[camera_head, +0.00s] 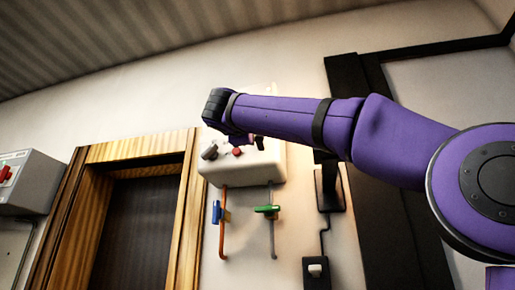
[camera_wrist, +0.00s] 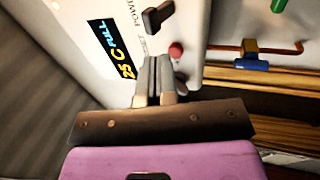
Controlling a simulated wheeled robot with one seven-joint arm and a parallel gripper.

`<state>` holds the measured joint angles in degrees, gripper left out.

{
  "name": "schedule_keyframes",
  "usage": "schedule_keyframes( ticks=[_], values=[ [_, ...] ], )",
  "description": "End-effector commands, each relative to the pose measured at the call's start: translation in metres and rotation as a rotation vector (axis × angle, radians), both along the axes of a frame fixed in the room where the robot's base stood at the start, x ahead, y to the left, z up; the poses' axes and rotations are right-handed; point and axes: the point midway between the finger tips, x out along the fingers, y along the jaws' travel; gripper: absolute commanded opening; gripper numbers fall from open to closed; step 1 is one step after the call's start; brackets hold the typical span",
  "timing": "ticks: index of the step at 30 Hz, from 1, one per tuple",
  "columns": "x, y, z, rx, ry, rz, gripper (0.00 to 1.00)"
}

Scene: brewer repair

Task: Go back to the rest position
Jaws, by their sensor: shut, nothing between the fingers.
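My purple arm reaches left across the head view toward a white wall-mounted box (camera_head: 245,168), and covers much of its upper part. In the wrist view my gripper (camera_wrist: 154,62) is shut and empty, its fingertips close to the front of the white box (camera_wrist: 188,45). I cannot tell whether they touch it. The box carries a lit display (camera_wrist: 112,48) reading "25 C FULL", a dark knob (camera_wrist: 158,16) and a red button (camera_wrist: 176,50).
Below the box are a copper pipe with a blue valve handle (camera_head: 216,212) and a grey pipe with a green handle (camera_head: 267,209). A wooden door frame (camera_head: 190,200) stands left. A grey box with a red switch (camera_head: 26,182) is at far left. A black frame (camera_head: 385,220) stands right.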

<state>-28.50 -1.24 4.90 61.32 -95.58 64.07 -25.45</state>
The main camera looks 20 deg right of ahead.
Motion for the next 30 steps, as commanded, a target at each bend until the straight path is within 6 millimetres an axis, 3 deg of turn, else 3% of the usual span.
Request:
schedule_keyframes(
  ticks=[10,14,17,23,30],
  values=[
    [0.0,-0.001,-0.001,0.001,0.002,0.0,0.0],
    [0.001,-0.009,-0.016,0.035,0.037,0.016,0.0],
    [0.001,-0.025,-0.05,0.109,0.107,0.043,0.0],
    [-0.017,-0.067,-0.163,0.376,0.299,0.087,0.0],
    [-0.071,-0.105,-0.306,0.769,0.471,0.061,0.0]
  ],
)
